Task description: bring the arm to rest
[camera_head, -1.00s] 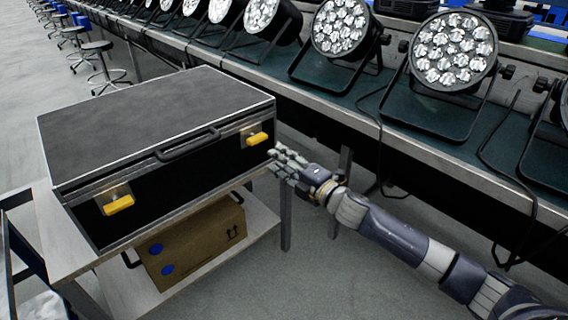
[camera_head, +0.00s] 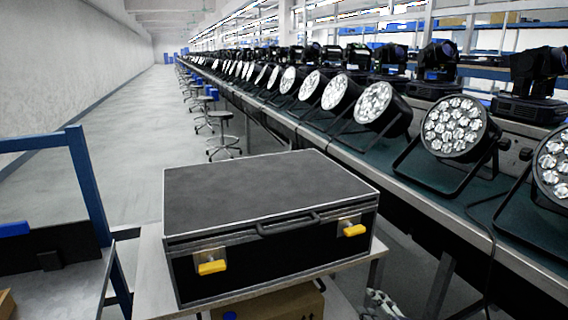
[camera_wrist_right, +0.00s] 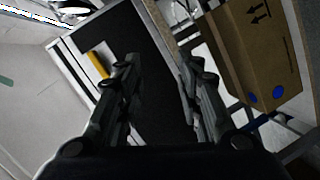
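My right gripper (camera_head: 381,304) shows only in part at the bottom edge of the head view, low and to the right of the black case (camera_head: 265,190). In the right wrist view the gripper (camera_wrist_right: 160,66) has its two fingers well apart, with nothing held between them. The case's dark side (camera_wrist_right: 165,110) with a yellow latch (camera_wrist_right: 98,64) shows beyond and between the fingers. The case is closed and lies flat on a small table. Most of my right arm is out of the head view. My left gripper is in neither view.
A cardboard box (camera_head: 290,306) sits on the shelf under the case; it also shows in the right wrist view (camera_wrist_right: 255,50). A long bench (camera_head: 400,185) with par cans (camera_head: 457,128) runs along the right. A blue-framed rack (camera_head: 88,185) stands left. Stools line the open aisle.

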